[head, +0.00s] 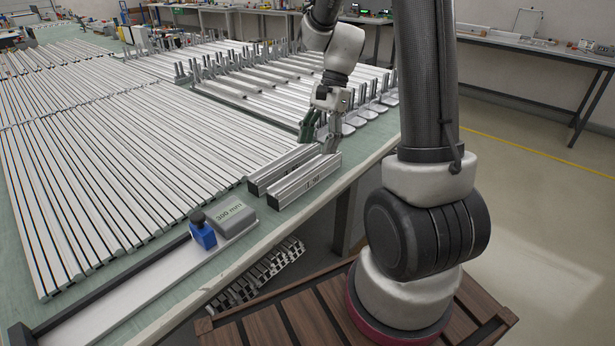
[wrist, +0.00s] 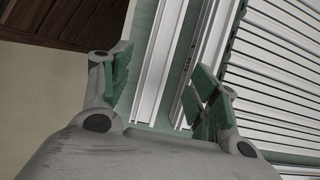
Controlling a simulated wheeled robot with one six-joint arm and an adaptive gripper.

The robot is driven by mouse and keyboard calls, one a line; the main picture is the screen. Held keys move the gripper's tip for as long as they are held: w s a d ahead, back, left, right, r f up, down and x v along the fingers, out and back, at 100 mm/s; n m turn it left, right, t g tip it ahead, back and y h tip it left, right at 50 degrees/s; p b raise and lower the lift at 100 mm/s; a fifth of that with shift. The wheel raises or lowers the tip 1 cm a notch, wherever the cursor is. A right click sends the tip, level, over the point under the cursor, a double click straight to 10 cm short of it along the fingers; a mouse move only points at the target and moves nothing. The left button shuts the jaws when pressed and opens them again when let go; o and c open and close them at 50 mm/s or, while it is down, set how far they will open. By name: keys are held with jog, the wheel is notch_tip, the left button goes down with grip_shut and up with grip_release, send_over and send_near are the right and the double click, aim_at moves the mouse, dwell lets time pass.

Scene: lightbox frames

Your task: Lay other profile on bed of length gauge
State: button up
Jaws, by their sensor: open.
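Two short silver profiles lie side by side near the table's front edge: the left profile (head: 283,169) and the right profile (head: 306,181). My gripper (head: 319,137) is open at their far ends. In the wrist view, the profile nearer the table edge (wrist: 158,60) shows between the open fingers (wrist: 161,88), with nothing gripped. The other profile (wrist: 196,62) is partly behind the right-hand finger. I cannot tell how low the fingertips reach. The length gauge (head: 118,312) lies at front left, its pale bed bare, with a blue stop (head: 202,233) and a grey block marked 300 mm (head: 233,217).
Many long profiles (head: 110,150) cover the green table (head: 345,180) on the left. Rows of profiles with upright brackets (head: 255,75) lie behind my gripper. A cable chain (head: 258,275) hangs below the table edge. Floor on the right is clear.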

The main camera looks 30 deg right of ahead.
aim_at(311, 166)
jog(key=x, duration=0.7)
jog(key=shift+s+a+f, duration=0.1)
jog(key=shift+s+a, duration=0.05)
jog(key=c, duration=1.3)
